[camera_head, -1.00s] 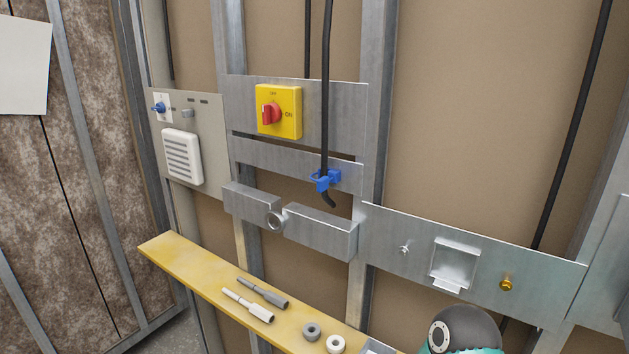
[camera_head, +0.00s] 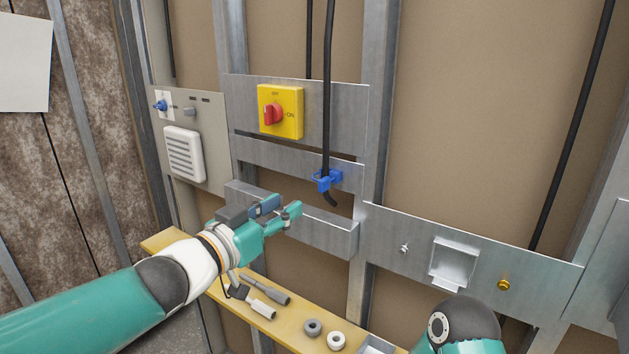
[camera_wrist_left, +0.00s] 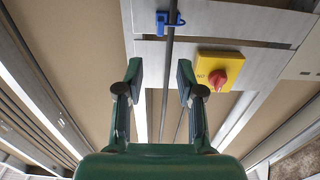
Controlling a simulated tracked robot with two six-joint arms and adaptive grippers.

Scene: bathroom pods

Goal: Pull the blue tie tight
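The blue tie (camera_head: 327,180) sits around the black cable (camera_head: 327,95) on a metal plate, just above the cable's lower end. In the left wrist view the blue tie (camera_wrist_left: 164,22) is at the top, ahead of and beyond the fingertips. My left gripper (camera_head: 295,210) is in front of the metal channel, to the left of and below the tie, apart from it. In the left wrist view its two fingers (camera_wrist_left: 160,75) stand apart with nothing between them but background. My right gripper is out of view.
A yellow switch box (camera_head: 281,111) with a red knob is above left of the tie. A metal channel (camera_head: 335,230) juts out below it. A yellow shelf (camera_head: 285,328) holds tools and rings. A bracket (camera_head: 453,262) and a brass knob (camera_head: 503,284) are at the right.

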